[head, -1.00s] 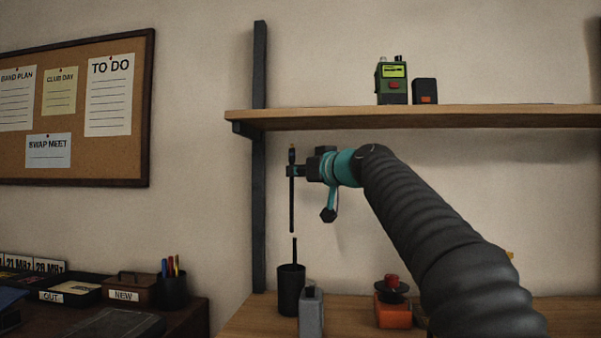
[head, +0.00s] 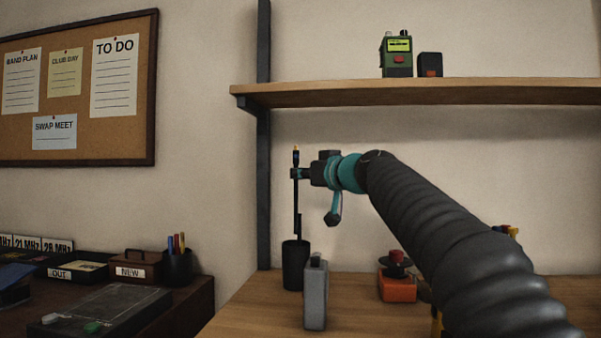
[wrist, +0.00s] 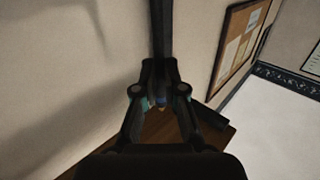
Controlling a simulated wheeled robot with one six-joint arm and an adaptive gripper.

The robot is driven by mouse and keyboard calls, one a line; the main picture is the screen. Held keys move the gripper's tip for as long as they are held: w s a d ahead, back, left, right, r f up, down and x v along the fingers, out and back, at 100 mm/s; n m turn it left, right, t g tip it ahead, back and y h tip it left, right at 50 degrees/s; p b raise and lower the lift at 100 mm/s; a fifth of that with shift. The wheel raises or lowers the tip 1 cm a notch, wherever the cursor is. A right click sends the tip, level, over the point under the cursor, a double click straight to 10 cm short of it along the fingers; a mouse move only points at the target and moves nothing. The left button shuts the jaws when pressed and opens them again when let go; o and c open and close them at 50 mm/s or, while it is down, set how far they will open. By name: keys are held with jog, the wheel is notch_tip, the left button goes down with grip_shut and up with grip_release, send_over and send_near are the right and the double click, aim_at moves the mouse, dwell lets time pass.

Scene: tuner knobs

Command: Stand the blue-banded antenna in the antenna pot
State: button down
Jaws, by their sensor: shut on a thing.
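My gripper (head: 297,173) is shut on a thin black antenna (head: 296,207) and holds it upright near its top. The antenna has a small orange tip; I cannot make out a blue band on it in the head view. Its lower end meets the rim of the dark antenna pot (head: 295,268); I cannot tell whether it is inside the mouth.
A grey box-like device (head: 316,296) stands just in front of the pot. An orange item with a red knob (head: 398,284) is to the right on the wooden bench (head: 260,318). A shelf (head: 420,92) with a green radio (head: 396,55) is above. A dark post (head: 263,150) rises behind.

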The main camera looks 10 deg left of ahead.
aim_at(297, 205)
jog(key=shift+f+b, duration=3.75)
jog(key=shift+b, duration=0.05)
jog(key=c, duration=1.2)
grip_release()
jog(key=v, duration=1.2)
